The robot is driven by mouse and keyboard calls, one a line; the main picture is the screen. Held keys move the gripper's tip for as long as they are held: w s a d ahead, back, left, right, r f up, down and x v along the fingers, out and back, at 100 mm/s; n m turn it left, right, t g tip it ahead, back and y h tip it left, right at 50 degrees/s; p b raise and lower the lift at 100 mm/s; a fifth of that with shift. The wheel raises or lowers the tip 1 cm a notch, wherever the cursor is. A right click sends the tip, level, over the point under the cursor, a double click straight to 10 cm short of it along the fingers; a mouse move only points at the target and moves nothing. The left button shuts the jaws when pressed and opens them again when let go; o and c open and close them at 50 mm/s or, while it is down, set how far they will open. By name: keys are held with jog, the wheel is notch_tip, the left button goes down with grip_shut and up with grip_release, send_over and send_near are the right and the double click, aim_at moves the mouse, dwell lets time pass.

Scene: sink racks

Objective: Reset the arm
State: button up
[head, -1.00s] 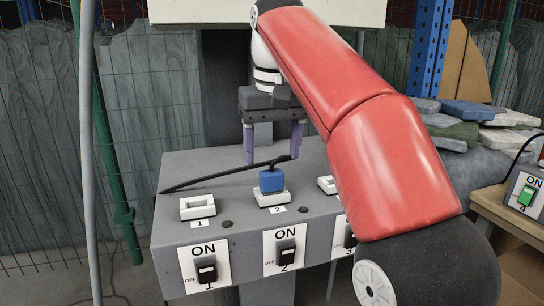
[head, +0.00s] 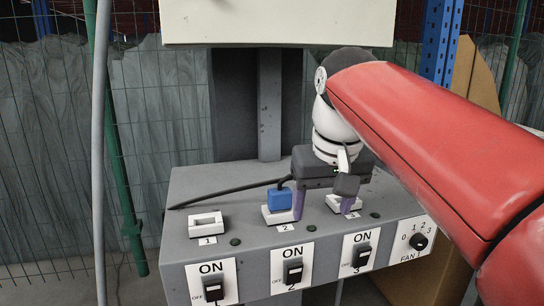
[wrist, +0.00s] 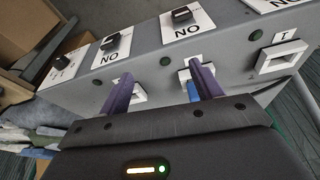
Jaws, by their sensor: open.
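My gripper (head: 323,208) is open and empty over the sloped grey console (head: 200,258). Its purple fingers point down, one close to the blue plug (head: 279,199), the other by the rightmost socket (head: 333,203). The blue plug sits upright in socket 2 (head: 270,217), with a black cable running left from it. I cannot tell whether the left finger touches the plug. In the wrist view my gripper (wrist: 160,74) has its fingers spread, and part of the blue plug (wrist: 193,91) shows beside one finger.
Empty socket 1 (head: 206,224) is at the left. Switches (head: 213,287) and a fan knob (head: 418,242) line the console front. A grey post (head: 269,105) rises behind, under a pale box (head: 277,22). A wire fence stands at the back.

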jog(key=s+d+f+m+t, duration=0.1)
jog(key=s+d+f, duration=0.2)
jog(key=s+f, duration=0.3)
jog(key=s+d+f+m+t, duration=0.1)
jog(key=s+d+f, duration=0.3)
jog(key=f, duration=0.9)
jog(key=s, duration=0.3)
jog(key=shift+s+f, duration=0.2)
jog(key=shift+f, duration=0.2)
